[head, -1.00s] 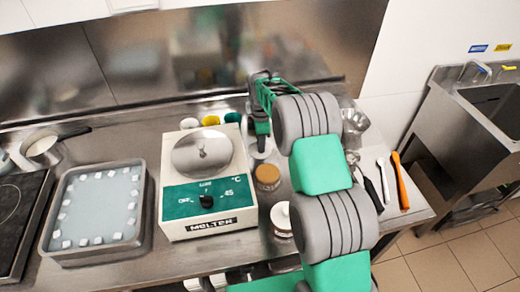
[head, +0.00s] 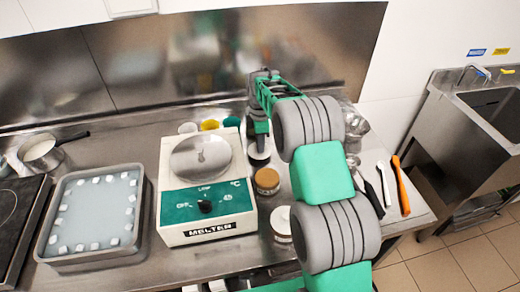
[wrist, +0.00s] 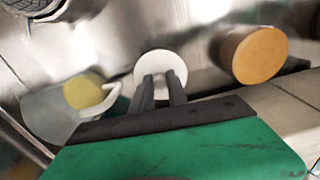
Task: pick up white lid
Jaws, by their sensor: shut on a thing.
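The white lid (wrist: 161,66) is a round white disc in the wrist view. My gripper (wrist: 162,80) has its two dark fingers shut on it. I cannot tell from these views how far the lid is from what lies below.
The melter (head: 205,205) stands close on the left. A jar with a tan lid (head: 267,181) and a white-lidded jar (head: 281,222) stand nearby. Several cups (head: 209,125) stand behind the melter. Spatulas (head: 400,185) lie at the right. A tray (head: 148,215) is left.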

